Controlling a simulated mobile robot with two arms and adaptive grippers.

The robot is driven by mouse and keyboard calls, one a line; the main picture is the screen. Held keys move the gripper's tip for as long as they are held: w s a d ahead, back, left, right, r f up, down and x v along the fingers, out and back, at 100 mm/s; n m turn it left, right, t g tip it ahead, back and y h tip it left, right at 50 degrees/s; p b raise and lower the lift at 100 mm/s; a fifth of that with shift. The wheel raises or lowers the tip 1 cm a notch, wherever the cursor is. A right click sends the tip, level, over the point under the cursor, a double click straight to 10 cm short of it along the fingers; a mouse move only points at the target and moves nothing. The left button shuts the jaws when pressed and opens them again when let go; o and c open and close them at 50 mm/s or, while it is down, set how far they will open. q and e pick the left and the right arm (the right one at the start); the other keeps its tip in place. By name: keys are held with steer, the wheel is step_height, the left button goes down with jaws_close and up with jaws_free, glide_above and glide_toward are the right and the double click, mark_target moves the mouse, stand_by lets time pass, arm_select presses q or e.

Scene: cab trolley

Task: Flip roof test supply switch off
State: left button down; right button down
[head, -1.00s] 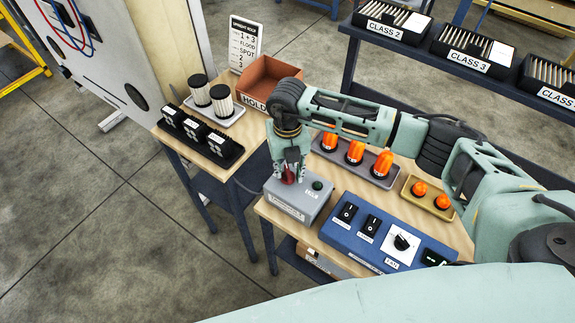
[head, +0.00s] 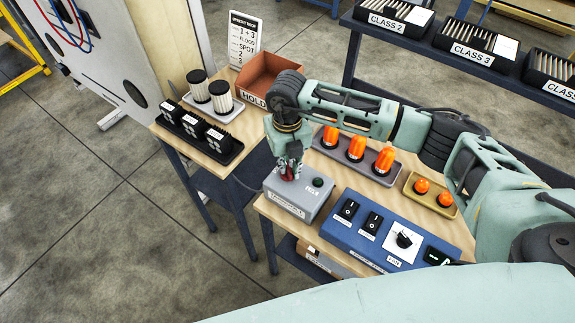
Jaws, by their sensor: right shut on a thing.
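A grey box (head: 292,204) with a front label stands on the wooden table. It has a dark green round lamp or button (head: 318,182) on its top right. My right gripper (head: 289,174) points down over the top left of this box. It is shut on a red switch part (head: 288,175), which shows between the fingertips and is mostly hidden by them. The wording on the box is too small to read surely. My left gripper is not in view.
A blue panel (head: 340,240) with black rocker switches and a rotary knob (head: 404,239) stands just in front of the box. Orange beacons (head: 357,148) stand on a grey tray behind. A brown HOLD bin (head: 271,80) and black modules (head: 200,133) are at the left.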

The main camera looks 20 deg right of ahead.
steer(key=n+b, duration=0.2)
steer(key=b, duration=0.1)
steer(key=n+b, duration=0.3)
steer(key=b, duration=0.1)
steer(key=shift+a+f, duration=0.1)
steer(key=shift+f, duration=0.1)
steer(key=shift+r+n+b, duration=0.2)
steer(key=shift+n+b, duration=1)
steer(key=shift+b, duration=0.2)
steer(key=c, duration=1.8)
jaws_free()
steer(key=shift+s, duration=0.1)
step_height(320, 180, up, 12)
steer(key=shift+r, duration=0.1)
